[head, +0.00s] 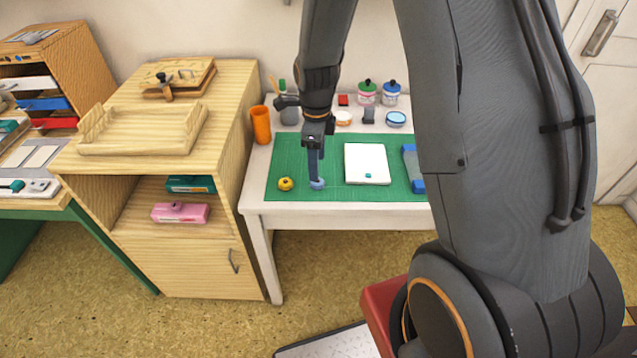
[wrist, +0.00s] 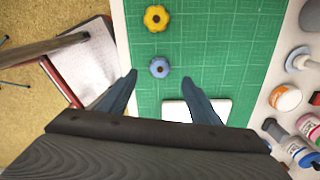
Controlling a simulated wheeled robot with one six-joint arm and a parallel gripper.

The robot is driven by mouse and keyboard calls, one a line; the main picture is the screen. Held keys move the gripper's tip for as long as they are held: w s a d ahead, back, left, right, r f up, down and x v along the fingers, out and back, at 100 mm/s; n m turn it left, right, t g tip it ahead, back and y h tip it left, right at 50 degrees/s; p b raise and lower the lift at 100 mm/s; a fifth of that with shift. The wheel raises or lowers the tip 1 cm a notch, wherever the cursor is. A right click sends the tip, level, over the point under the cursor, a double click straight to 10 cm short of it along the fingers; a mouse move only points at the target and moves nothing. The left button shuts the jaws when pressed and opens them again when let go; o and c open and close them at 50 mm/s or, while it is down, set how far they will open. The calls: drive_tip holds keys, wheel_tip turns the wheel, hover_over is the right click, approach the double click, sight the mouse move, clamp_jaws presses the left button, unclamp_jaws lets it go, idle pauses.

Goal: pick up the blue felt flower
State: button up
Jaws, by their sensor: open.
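The blue felt flower (wrist: 160,67) lies on the green cutting mat (wrist: 222,55), just ahead of my fingertips in the wrist view. In the head view the blue flower (head: 317,184) shows at the tip of my gripper (head: 315,172), partly hidden by it. My gripper (wrist: 158,82) is open in the wrist view, with its two fingers apart to either side of the flower and nothing between them. I cannot tell how high the fingertips are above the mat.
A yellow felt flower (wrist: 157,18) lies near the blue one. A white pad (head: 367,160) and a blue case (head: 411,165) lie to the right on the mat. An orange cup (head: 261,124) stands at the left, with jars (head: 390,94) at the back.

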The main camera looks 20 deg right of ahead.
drive_tip(key=shift+f+p, duration=1.1)
drive_tip(key=shift+f, duration=1.95)
drive_tip(key=c, duration=1.1)
